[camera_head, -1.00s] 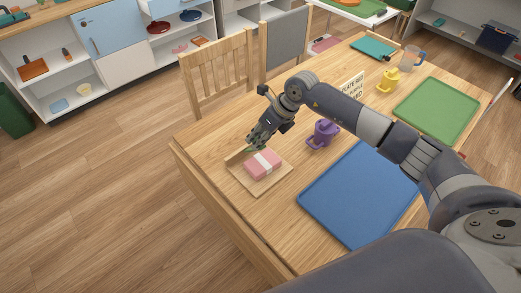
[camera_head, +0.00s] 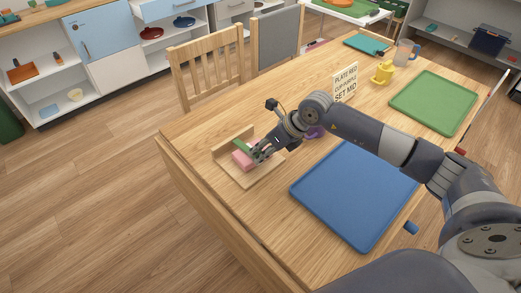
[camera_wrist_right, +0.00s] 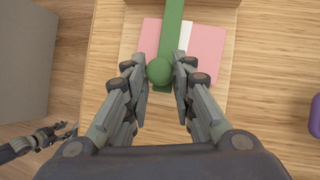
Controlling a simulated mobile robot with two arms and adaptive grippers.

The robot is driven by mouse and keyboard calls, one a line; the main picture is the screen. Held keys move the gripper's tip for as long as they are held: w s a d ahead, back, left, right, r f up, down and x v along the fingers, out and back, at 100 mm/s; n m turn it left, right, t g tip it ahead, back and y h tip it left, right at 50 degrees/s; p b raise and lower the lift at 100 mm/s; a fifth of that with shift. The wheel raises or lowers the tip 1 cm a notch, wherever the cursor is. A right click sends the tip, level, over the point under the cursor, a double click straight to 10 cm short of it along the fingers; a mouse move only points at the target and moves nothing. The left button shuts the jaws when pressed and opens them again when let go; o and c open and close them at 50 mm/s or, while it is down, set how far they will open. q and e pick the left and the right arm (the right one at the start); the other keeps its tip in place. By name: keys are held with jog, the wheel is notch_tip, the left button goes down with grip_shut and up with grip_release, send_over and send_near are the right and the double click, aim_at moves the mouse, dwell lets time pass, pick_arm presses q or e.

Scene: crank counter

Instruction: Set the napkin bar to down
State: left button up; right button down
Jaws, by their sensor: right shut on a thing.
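The napkin bar (camera_wrist_right: 173,30) is a green arm with a round green knob (camera_wrist_right: 159,71). In the head view the green bar (camera_head: 242,145) runs from the holder's wooden back wall toward my right gripper. Pink napkins (camera_wrist_right: 208,50) with a white band lie under the bar in the wooden holder (camera_head: 263,175). My right gripper (camera_head: 259,155) is at the bar's knob end, its fingers (camera_wrist_right: 161,72) shut on the knob from both sides. Whether the bar touches the napkins cannot be told. Part of my left gripper (camera_wrist_right: 62,130) shows at the left of the wrist view.
A blue tray (camera_head: 350,195) lies right of the holder. A purple cup (camera_head: 316,132) is mostly hidden behind my right arm. A sign (camera_head: 345,82), a yellow cup (camera_head: 382,73) and a green tray (camera_head: 435,100) are farther back. The table's left edge is close to the holder.

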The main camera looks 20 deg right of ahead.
jog(key=shift+s+f+g, duration=0.3)
jog(key=shift+s+f, duration=0.15)
jog(key=shift+f, duration=0.3)
jog(key=c, duration=1.4)
grip_release()
jog(key=shift+w+d+r, duration=0.1)
jog(key=shift+w+r, duration=0.05)
jog(key=shift+d+r, duration=0.15)
jog(key=shift+r, duration=0.3)
jog(key=v, duration=1.1)
jog(key=shift+s, duration=0.3)
